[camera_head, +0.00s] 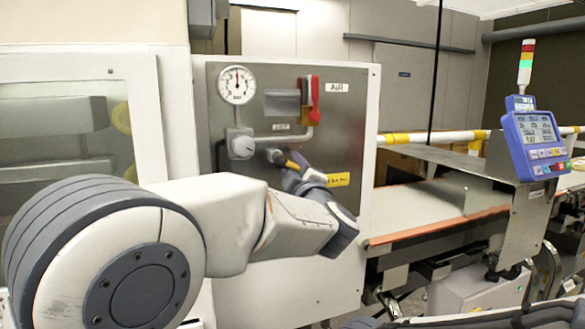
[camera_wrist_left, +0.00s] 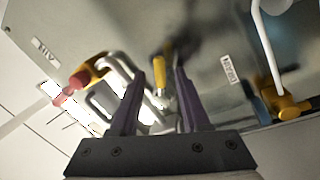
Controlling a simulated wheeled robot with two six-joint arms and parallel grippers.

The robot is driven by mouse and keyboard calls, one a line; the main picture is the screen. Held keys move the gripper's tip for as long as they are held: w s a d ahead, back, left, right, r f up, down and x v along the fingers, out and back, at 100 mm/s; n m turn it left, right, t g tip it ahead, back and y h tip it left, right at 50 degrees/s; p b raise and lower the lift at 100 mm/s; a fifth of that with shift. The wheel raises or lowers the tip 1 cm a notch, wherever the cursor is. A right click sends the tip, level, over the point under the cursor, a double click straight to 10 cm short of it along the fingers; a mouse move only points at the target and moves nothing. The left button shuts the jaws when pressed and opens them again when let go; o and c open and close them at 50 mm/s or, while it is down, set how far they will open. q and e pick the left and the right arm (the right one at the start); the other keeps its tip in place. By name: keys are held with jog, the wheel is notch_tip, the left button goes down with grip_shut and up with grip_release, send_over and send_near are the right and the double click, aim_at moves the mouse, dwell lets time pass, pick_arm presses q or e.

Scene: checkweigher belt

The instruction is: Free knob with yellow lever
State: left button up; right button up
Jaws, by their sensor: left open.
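The yellow lever (camera_head: 289,164) sits on a small grey valve (camera_head: 274,156) on the grey panel, at the end of a short pipe. A grey regulator knob (camera_head: 241,146) is to its left, under the gauge. My left gripper (camera_head: 292,176) is at the yellow lever, its fingers partly hidden by the wrist in the head view. In the left wrist view the gripper (camera_wrist_left: 161,73) is open, and the yellow lever (camera_wrist_left: 161,76) shows between the two fingertips. I cannot tell whether either finger touches it. My right gripper is not in view.
A red lever (camera_head: 313,96) in a yellow holder is above on the same panel (camera_head: 350,120), with a round gauge (camera_head: 237,85) at upper left. The belt (camera_head: 430,205) and a blue display (camera_head: 536,141) stand at right.

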pick_arm(q)
jog(key=v, duration=1)
jog(key=shift+s, duration=0.25)
jog(key=shift+w, duration=0.1)
